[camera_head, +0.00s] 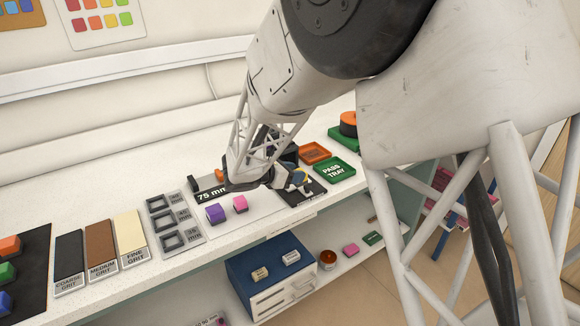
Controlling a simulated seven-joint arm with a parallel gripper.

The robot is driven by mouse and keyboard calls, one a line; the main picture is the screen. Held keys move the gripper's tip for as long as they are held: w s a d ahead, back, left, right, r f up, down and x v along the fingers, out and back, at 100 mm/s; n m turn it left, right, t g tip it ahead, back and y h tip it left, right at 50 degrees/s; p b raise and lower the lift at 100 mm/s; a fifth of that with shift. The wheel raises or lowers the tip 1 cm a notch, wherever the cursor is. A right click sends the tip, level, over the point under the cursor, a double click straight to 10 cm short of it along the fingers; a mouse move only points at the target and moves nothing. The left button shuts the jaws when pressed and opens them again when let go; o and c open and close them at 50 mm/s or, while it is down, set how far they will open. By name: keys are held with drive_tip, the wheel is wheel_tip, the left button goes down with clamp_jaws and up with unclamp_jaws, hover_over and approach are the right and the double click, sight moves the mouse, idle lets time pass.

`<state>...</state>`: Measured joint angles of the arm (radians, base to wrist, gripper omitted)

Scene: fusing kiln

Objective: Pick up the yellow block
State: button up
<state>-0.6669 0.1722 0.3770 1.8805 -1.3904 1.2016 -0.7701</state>
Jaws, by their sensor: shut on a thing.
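My gripper (298,182) is over the white bench, near the right end of the 75 mm strip and in front of the trays. It is shut on a small yellow block (301,178), of which only a little shows between the fingers. The rest of the block is hidden by the gripper. A dark board lies under and right of the gripper. I cannot tell whether the block touches the board or is held above it.
A purple block (215,213) and a pink block (240,204) stand left of the gripper. An orange tray (314,152) and the green pass tray (334,169) lie to its right. Grey size gauges (170,222) and grit strips (100,254) are farther left. A blue drawer box (270,275) stands below.

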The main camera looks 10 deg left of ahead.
drive_tip(key=s+d, duration=0.3)
drive_tip(key=s, duration=0.4)
drive_tip(key=shift+d+r, duration=0.2)
drive_tip(key=shift+r, duration=0.2)
drive_tip(key=shift+s, duration=0.15)
drive_tip(key=w+d+f, duration=0.1)
drive_tip(key=w+d, duration=0.8)
drive_tip(key=d, duration=0.1)
drive_tip(key=shift+d+f, duration=0.2)
drive_tip(key=shift+d, duration=0.15)
idle(0.4)
hover_over(330, 173)
drive_tip(key=shift+w+f, duration=0.1)
drive_tip(key=shift+f, duration=0.65)
idle(0.3)
drive_tip(key=shift+f, duration=1.75)
drive_tip(key=shift+f, duration=0.15)
